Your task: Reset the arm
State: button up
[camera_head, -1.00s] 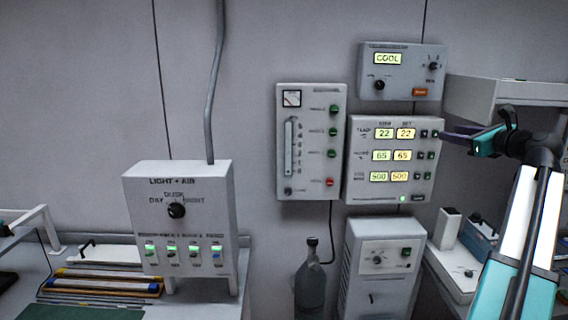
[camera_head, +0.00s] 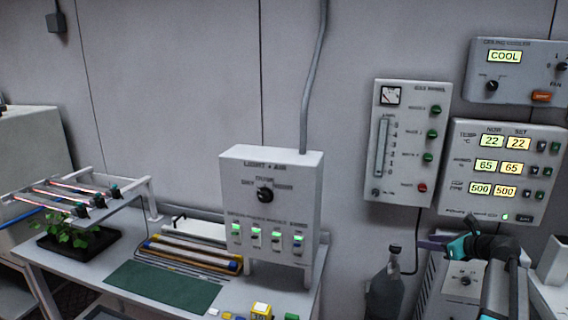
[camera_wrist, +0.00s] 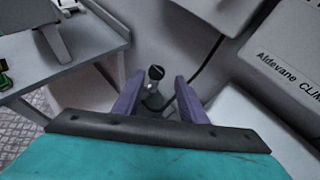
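My gripper (camera_head: 436,243) is in the head view at the lower right, on my teal and black arm, in front of the wall and near the top of a grey bottle (camera_head: 385,288). In the wrist view my gripper (camera_wrist: 154,88) shows two purple fingers standing well apart, with nothing held between them. The dark cap and body of the bottle (camera_wrist: 154,92) show beyond the gap, apart from the fingers. My arm hides part of a grey floor unit (camera_head: 463,279).
A bench (camera_head: 62,262) carries a light and air box (camera_head: 270,215), a green mat (camera_head: 165,287), tubes and a plant tray (camera_head: 75,245). A gas panel (camera_head: 408,140) and a climate panel (camera_head: 503,170) hang on the wall. Open floor lies below the bench.

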jog(key=a+f+n+g+y, duration=0.1)
jog(key=a+f+n+g, duration=0.15)
jog(key=a+f, duration=1)
jog(key=s+a+f+n+g+b, duration=0.1)
jog(key=s+a+f+n+g, duration=0.1)
jog(key=s+a+f, duration=0.6)
jog(key=s+a+f+n+g+y+b, duration=0.1)
jog(key=s+a+f+n+g, duration=0.15)
jog(key=a+f, duration=0.7)
jog(key=s+a+f+n+g+b, duration=0.1)
jog(key=s+a+f+n+g, duration=0.3)
jog(key=f, duration=0.8)
jog(key=s+a+f+n+g+h, duration=0.1)
jog(key=s+a+f+n+g, duration=0.15)
jog(key=s+f, duration=0.65)
jog(key=s+a+f+n+g+h, duration=0.1)
jog(key=s+a+f+n, duration=0.3)
jog(key=s, duration=0.8)
jog(key=s+d+f+n+g+h, duration=0.1)
jog(key=s+d+n+g+h, duration=0.2)
jog(key=s+n, duration=0.9)
jog(key=shift+s+d+f+n+h+b, duration=0.15)
jog(key=shift+d+f+n+h+b, duration=0.15)
jog(key=shift+d+n+h, duration=0.9)
jog(key=shift+d+m+y, duration=0.35)
jog(key=shift+y, duration=0.15)
